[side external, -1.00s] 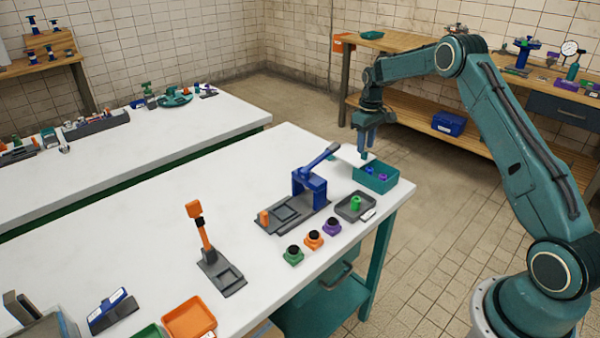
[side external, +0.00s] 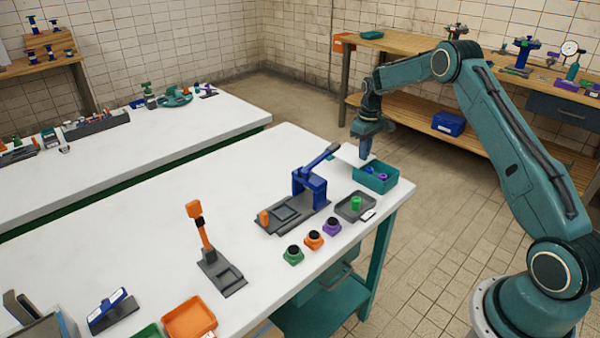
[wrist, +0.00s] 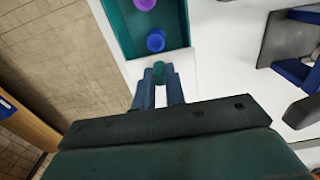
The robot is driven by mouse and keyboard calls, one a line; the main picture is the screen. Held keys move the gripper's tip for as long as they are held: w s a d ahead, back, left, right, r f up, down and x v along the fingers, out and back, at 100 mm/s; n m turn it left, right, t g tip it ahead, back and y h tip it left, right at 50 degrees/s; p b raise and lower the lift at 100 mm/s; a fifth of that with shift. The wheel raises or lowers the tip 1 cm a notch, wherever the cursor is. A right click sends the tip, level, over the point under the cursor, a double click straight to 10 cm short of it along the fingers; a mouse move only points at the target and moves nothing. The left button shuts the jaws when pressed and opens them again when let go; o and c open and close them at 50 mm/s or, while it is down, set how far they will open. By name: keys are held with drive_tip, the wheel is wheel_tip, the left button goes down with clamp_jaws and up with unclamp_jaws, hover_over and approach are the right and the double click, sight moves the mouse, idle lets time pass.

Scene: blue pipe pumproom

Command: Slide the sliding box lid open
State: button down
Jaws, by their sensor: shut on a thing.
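The teal box (side external: 378,182) stands at the far right corner of the white table. Its white lid (side external: 348,153) is slid partly out toward the back left, leaving much of the box uncovered. Purple and blue pieces (side external: 382,176) show inside. In the wrist view the open box (wrist: 118,25) is at the top, with the lid (wrist: 138,70) below it. My gripper (side external: 364,156) points down over the lid. In the wrist view its blue fingers (wrist: 160,80) are shut on a small teal knob (wrist: 158,70) on the lid. The knob is hidden in the side view.
A blue lever press (side external: 309,188) stands left of the box. A grey tray (side external: 345,210) with a green piece lies in front of it. Several coloured knobbed blocks (side external: 314,240) line the table's front edge. Open floor lies beyond the table's right end.

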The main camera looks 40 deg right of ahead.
drive_tip(key=shift+w, duration=0.6)
drive_tip(key=shift+w+r, duration=0.1)
drive_tip(key=c, duration=1.4)
unclamp_jaws()
drive_tip(key=shift+c, duration=0.2)
drive_tip(key=shift+r, duration=0.1)
wheel_tip(320, 180, up, 14)
drive_tip(key=shift+f, duration=0.25)
drive_tip(key=shift+a+r, duration=0.1)
